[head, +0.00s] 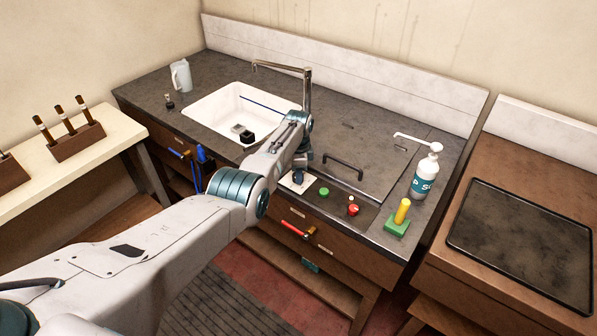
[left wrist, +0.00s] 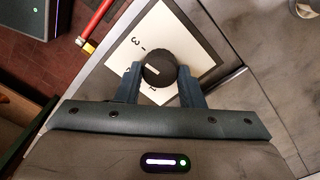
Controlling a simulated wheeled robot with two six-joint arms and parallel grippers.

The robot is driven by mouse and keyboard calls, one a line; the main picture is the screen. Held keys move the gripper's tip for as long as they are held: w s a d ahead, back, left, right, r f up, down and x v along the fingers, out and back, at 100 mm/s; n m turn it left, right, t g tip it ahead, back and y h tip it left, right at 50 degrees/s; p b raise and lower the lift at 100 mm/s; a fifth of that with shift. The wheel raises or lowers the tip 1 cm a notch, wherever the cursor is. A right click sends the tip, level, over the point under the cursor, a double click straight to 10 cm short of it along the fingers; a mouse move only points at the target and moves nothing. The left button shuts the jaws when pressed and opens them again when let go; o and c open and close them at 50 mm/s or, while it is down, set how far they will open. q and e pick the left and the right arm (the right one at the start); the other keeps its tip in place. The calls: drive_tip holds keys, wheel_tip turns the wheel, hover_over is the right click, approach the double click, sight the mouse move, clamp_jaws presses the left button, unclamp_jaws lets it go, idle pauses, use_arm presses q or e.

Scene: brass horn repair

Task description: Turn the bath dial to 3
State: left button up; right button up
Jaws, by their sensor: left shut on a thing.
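The bath dial is a round black knob (left wrist: 158,66) with a short pale line on top. It sits on a white plate (left wrist: 188,32), where a 3 shows at the upper left and a 1 near the knob's lower edge. The line lies slanted; I cannot tell exactly which mark it points at. My left gripper (left wrist: 158,80) has its two blue fingers on either side of the knob and is shut on it. In the head view my left gripper (head: 298,178) is over the white plate (head: 289,186) and mostly hides the knob. My right gripper is in neither view.
Right of the plate are a green button (head: 324,191), a red knob (head: 353,209), a black handle (head: 343,163) and a yellow peg on a green block (head: 396,227). A soap bottle (head: 425,174) stands behind. A white sink (head: 221,112) and tap (head: 307,88) lie further back.

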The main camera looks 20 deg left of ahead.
use_arm(q)
drive_tip(key=shift+w+r+m, duration=0.2)
drive_tip(key=shift+m, duration=0.4)
drive_tip(key=o, duration=0.9)
drive_tip(key=shift+o, duration=0.4)
drive_tip(key=shift+s, duration=0.1)
drive_tip(key=shift+f, duration=0.1)
wheel_tip(320, 180, up, 11)
drive_tip(key=b, duration=0.1)
drive_tip(key=shift+f, duration=0.15)
